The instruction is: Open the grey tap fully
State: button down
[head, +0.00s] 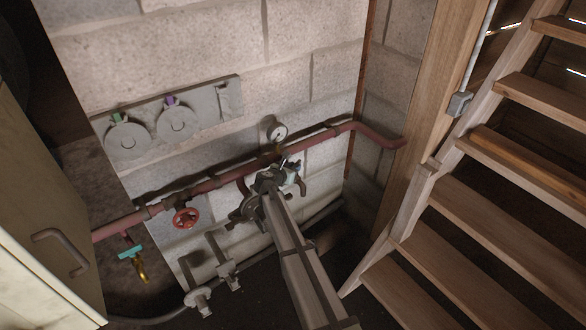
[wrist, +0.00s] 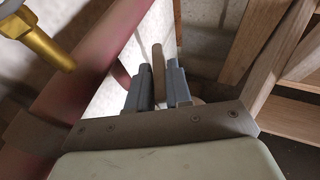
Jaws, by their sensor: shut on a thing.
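My gripper (head: 290,172) is at the red pipe (head: 225,178), just below the round gauge (head: 278,131) in the head view. In the wrist view its two blue-grey fingers (wrist: 162,88) are shut on a narrow grey-brown bar, the handle of the grey tap (wrist: 157,62). The bar stands up between the fingers and its top extends past the tips. The tap's body is mostly hidden by my gripper and wrist in both views, so I cannot tell how far it is turned.
A red handwheel (head: 186,218) and a teal-handled tap (head: 131,252) sit along the pipe to the left. Wooden stairs (head: 480,220) stand on the right, a pale cabinet (head: 45,190) on the left. A wall plate (head: 150,130) with round fittings is above. The gauge's brass stem (wrist: 48,46) is close by.

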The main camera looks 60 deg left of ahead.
jog(key=shift+w+d+n+g+y, duration=0.1)
jog(key=shift+d+n+g+y, duration=0.25)
jog(key=shift+n+g+y, duration=0.4)
jog(key=shift+w+n+g+y, duration=0.15)
jog(key=shift+n+g+y, duration=0.8)
jog(key=shift+n+y, duration=0.6)
jog(key=shift+n+g+y, duration=0.3)
jog(key=shift+n+g, duration=0.2)
jog(key=shift+n, duration=0.1)
jog(key=c, duration=1.1)
grip_release()
jog(key=shift+d, duration=0.15)
jog(key=v, duration=1.3)
jog(key=shift+d+r, duration=0.2)
